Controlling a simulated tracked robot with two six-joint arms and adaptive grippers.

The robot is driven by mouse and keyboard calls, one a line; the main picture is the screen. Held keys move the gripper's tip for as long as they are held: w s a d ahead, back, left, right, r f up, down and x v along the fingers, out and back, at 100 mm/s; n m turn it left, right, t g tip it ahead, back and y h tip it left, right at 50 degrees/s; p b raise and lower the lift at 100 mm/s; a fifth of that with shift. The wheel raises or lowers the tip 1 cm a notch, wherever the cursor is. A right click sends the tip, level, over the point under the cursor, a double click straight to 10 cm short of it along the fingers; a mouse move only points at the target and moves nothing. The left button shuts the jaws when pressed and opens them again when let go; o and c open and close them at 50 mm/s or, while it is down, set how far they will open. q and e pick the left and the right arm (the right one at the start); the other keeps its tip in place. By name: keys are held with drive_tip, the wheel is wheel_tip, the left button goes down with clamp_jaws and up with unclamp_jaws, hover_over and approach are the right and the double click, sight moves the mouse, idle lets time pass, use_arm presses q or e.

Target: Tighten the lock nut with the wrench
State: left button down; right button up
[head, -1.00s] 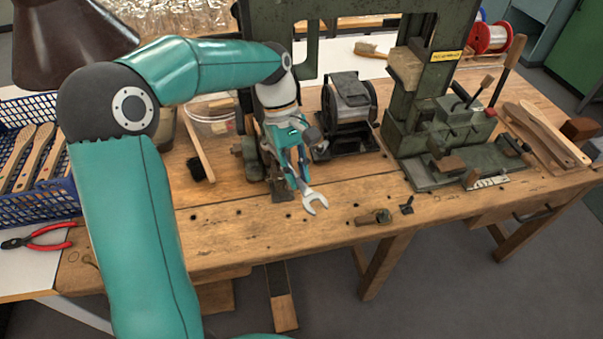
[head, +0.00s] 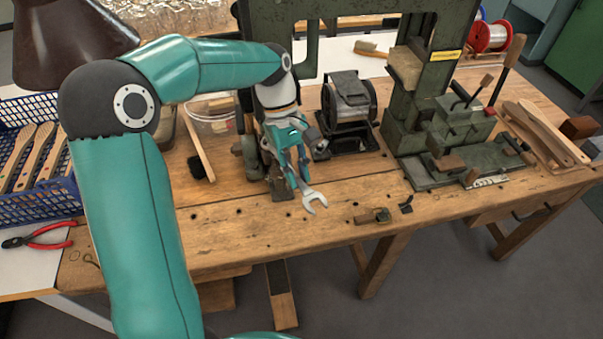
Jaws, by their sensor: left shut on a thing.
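My left gripper (head: 297,165) reaches in from the left over the middle of the workbench. It is shut on a grey open-ended wrench (head: 314,201), whose open jaw points down toward the front of the bench. The wrench head shows just above or near the bench top; I cannot tell whether it touches anything. I cannot make out the lock nut. My gripper and wrist hide part of the small machine parts behind them. My right gripper is not in view.
A green press machine (head: 436,128) stands right of the gripper, with a wire spool unit (head: 349,105) between. A small brass-and-dark part (head: 373,216) lies near the front edge. A blue basket (head: 40,205) with wooden handles and red pliers (head: 45,236) are at left.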

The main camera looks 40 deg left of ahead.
use_arm(q)
drive_tip(key=shift+f+b, duration=0.3)
drive_tip(key=shift+f, duration=0.35)
idle(0.7)
idle(0.3)
